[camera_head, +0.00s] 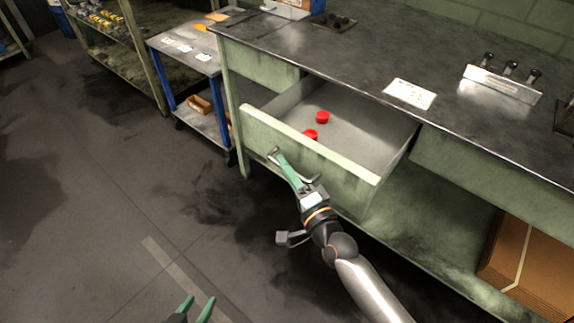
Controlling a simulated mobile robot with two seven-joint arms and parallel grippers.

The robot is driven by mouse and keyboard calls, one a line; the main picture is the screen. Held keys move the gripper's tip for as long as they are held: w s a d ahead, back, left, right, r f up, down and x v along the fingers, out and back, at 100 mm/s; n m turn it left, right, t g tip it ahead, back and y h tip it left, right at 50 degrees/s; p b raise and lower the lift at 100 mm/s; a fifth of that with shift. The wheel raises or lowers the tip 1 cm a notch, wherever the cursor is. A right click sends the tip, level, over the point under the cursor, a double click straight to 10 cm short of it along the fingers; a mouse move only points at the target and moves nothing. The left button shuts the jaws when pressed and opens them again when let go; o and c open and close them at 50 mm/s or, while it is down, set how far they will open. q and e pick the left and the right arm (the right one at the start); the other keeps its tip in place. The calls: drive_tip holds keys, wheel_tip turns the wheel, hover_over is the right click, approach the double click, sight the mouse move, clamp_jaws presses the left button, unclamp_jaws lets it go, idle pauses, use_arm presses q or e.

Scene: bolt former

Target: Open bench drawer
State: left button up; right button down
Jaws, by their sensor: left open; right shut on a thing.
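The bench drawer (341,171) is pulled out from under the grey bench top, with its inside showing. Two red round pieces (322,117) lie in it toward the left. My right gripper (273,154) is at the drawer's green front panel, near its left-middle part, shut on what seems to be the drawer handle; the handle itself is mostly hidden by the fingers. My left gripper (196,308) is open and empty at the bottom edge of the view, low over the floor and apart from the bench.
A blue-legged cart (190,55) stands left of the bench. A card (409,93) and a metal holder (502,85) with black knobs are on the bench top. Cardboard (532,262) sits under the bench at right. The floor at left is clear.

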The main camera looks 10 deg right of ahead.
drive_tip(key=c, duration=0.9)
unclamp_jaws()
use_arm(q)
drive_tip(key=shift+r+p, duration=0.25)
drive_tip(key=shift+p, duration=0.05)
use_arm(e)
drive_tip(key=v, duration=1.2)
drive_tip(key=shift+s, duration=0.25)
